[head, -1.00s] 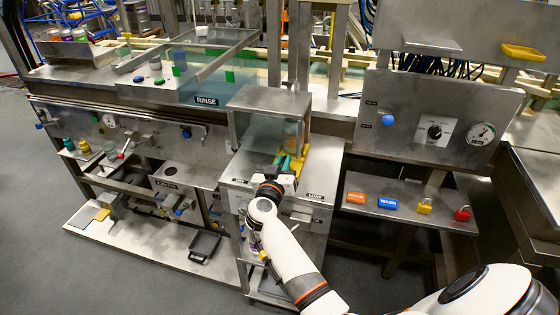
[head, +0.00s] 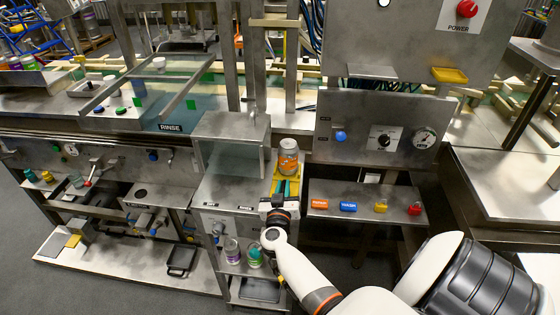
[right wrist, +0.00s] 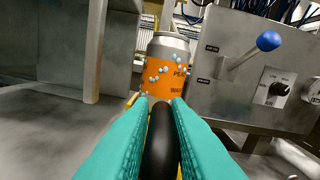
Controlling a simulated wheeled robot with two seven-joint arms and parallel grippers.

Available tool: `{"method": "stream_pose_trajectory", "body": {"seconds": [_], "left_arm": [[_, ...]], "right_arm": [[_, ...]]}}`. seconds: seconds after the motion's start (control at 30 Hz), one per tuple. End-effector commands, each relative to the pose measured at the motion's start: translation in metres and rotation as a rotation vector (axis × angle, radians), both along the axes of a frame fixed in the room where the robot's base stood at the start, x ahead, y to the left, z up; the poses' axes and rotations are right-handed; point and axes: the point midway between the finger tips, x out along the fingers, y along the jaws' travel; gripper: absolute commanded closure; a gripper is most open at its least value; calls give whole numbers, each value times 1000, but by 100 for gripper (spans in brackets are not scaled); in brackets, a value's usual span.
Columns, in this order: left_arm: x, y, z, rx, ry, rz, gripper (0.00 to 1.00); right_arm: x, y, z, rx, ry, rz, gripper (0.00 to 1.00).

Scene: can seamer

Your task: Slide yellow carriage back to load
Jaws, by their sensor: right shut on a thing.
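The yellow carriage (head: 276,186) is on the steel seamer table, to the right of the box-shaped guard. An orange-labelled can with a silver top (head: 288,157) stands upright on it. The can is straight ahead in the right wrist view (right wrist: 166,70), with the carriage's yellow edge just showing below it. My right gripper (head: 287,188), with teal fingers, is shut on the carriage's black handle (right wrist: 160,145) on the near side of the can. The fingers hide much of the carriage. My left gripper is not in view.
The guard (head: 232,130) stands left of the can. A control panel with a blue knob (head: 340,136) rises at right, above a shelf (head: 362,196) with tags and padlocks. Two cans (head: 232,250) stand on a lower shelf beneath the table.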

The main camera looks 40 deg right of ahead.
Motion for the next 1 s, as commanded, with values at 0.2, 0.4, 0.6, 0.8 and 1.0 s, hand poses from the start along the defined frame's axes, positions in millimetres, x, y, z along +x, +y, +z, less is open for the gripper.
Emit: {"method": "stream_pose_trajectory", "body": {"seconds": [0.2,0.4,0.6,0.8,1.0], "left_arm": [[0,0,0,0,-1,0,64],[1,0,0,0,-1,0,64],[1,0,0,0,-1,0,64],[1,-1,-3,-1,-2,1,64],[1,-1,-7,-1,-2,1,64]], "right_arm": [[-2,-2,-2,-3,7,-5,64],[-2,-1,-2,-2,5,-4,64],[-15,14,-3,2,4,-3,64],[-44,47,-4,3,7,-3,64],[-69,73,-3,0,7,-6,64]]}}
